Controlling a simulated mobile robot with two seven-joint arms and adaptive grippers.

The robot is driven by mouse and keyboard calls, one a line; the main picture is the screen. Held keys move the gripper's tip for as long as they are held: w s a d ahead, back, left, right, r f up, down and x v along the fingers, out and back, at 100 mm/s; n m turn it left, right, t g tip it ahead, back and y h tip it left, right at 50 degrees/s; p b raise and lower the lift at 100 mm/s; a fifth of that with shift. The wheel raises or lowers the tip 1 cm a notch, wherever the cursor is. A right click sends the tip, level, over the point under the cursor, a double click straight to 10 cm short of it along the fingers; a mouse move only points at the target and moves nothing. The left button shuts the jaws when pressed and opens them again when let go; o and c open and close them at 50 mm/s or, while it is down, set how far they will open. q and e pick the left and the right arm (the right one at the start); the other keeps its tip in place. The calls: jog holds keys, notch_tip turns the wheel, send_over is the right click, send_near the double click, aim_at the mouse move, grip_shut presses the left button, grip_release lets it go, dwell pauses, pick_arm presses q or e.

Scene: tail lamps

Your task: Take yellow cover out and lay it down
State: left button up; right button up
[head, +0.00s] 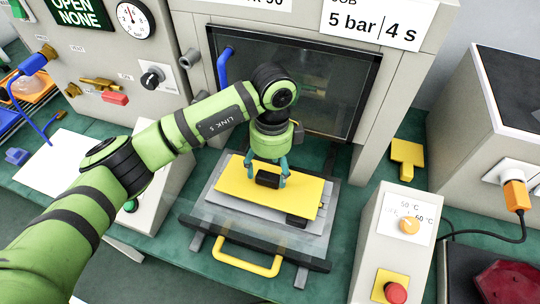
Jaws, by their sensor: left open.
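The yellow cover (302,199) is a flat plate lying on the grey tray (222,208) in front of the machine's dark opening. A black block-shaped grip stands up from the cover near its middle. My left gripper (267,181) reaches down over the cover from above. Its teal fingers are open, one on each side of the black grip. Whether the fingers touch the grip cannot be told. My right gripper is not in view.
A yellow handle (246,263) sits at the tray's front. A control box (392,245) with a red button stands at right, close to the tray. A yellow T-shaped piece (407,156) lies behind it. A white sheet (68,163) covers part of the left bench.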

aim_at(269, 178)
pick_arm(q)
jog(key=f, duration=0.3)
jog(key=shift+s+f+p, duration=0.2)
jog(key=shift+f+p, duration=0.15)
jog(key=shift+f, duration=0.05)
jog(key=c, duration=1.3)
jog(key=o, duration=0.6)
jog(key=c, duration=0.7)
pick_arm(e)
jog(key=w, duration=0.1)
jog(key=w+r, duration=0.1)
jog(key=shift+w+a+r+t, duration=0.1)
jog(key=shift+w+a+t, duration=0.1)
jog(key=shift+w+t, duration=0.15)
